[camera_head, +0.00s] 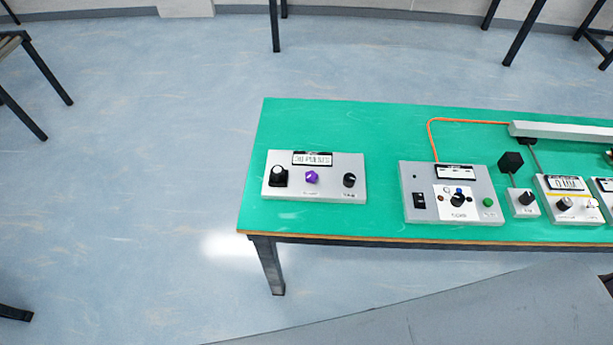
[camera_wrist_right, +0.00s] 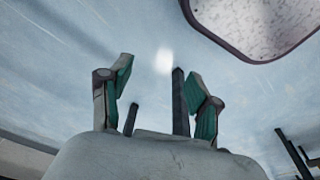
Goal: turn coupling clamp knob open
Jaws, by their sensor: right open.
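A green-topped table (camera_head: 400,125) carries several small grey control boxes with knobs. The middle box (camera_head: 450,210) has a black knob (camera_head: 458,199) on a white plate and a green button. The labels are too small to read, so I cannot tell which knob is the coupling clamp. My right gripper (camera_wrist_right: 158,95) shows in the right wrist view with its fingers apart and nothing between them. My left gripper is not in view.
More boxes, including a small one (camera_head: 523,203) and a labelled one (camera_head: 568,200), stand at the table's right. An orange cable (camera_head: 429,135) runs to a pale bar (camera_head: 560,132). The floor left of the table is clear. Stools stand near the edges.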

